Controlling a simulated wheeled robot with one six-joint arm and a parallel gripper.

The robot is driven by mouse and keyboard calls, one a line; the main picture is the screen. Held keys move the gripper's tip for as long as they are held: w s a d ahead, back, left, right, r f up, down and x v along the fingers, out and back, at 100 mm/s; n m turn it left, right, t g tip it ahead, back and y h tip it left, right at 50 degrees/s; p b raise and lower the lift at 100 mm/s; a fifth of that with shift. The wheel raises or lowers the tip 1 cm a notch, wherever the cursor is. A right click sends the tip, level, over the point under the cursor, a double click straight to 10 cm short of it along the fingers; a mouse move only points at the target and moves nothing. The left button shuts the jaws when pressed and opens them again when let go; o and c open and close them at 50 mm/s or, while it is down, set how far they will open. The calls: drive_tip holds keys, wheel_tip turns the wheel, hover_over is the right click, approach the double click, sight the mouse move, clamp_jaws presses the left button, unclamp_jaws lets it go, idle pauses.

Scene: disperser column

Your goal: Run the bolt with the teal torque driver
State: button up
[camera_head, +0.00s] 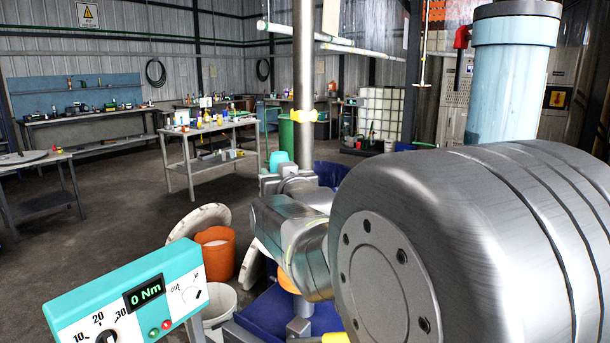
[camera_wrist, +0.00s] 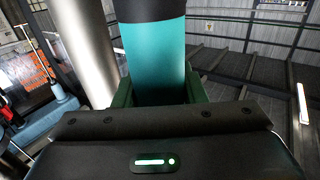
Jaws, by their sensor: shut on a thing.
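The teal torque driver (camera_wrist: 157,55) stands in the wrist view as a teal cylinder with a black upper part. My gripper (camera_wrist: 158,92) is shut on it, with a dark green finger on either side. Its lower end and tip are hidden behind the dark gripper body, which shows a lit green bar. In the head view I cannot make out my gripper or the driver for sure. A teal control box (camera_head: 125,300) at the lower left reads "0 Nm", with a dial and a red and a green button. I cannot pick out the bolt.
A steel column (camera_wrist: 90,50) rises left of the driver. In the head view, a large rounded metal body (camera_head: 480,240) blocks the lower right, below a pale blue cylinder (camera_head: 510,85). An orange bucket (camera_head: 216,255) stands on the floor. A workbench (camera_head: 210,130) stands farther back.

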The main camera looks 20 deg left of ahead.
drive_tip(key=shift+f+b, duration=0.6)
drive_tip(key=shift+b, duration=0.15)
idle(1.2)
drive_tip(key=shift+r+p, duration=1.65)
drive_tip(key=shift+r, duration=1.65)
drive_tip(key=shift+d+f, duration=0.1)
